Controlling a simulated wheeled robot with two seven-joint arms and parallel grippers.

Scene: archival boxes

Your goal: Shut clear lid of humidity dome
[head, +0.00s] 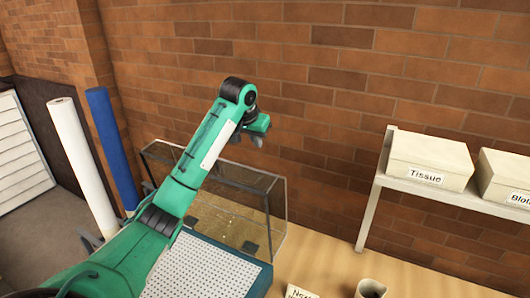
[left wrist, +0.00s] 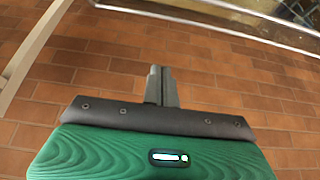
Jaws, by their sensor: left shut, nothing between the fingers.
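The clear humidity dome (head: 276,213) with thin dark edges stands behind the perforated board in the head view, partly hidden by my left arm. A clear panel with a dark rim slants along its upper part; I cannot tell how far the lid is open. My left gripper (head: 257,139) is above the dome, near the brick wall, apart from it as far as I can see. In the left wrist view its fingers (left wrist: 161,86) are shut and empty. A clear, metal-edged panel (left wrist: 250,19) crosses the top right there. My right gripper is not in view.
A white perforated board (head: 205,272) with a blue edge lies in front of the dome. A shelf (head: 440,192) at right holds a Tissue box (head: 428,160) and another box. White (head: 82,165) and blue (head: 112,150) rolls stand left. A small cup (head: 371,288) is at the front.

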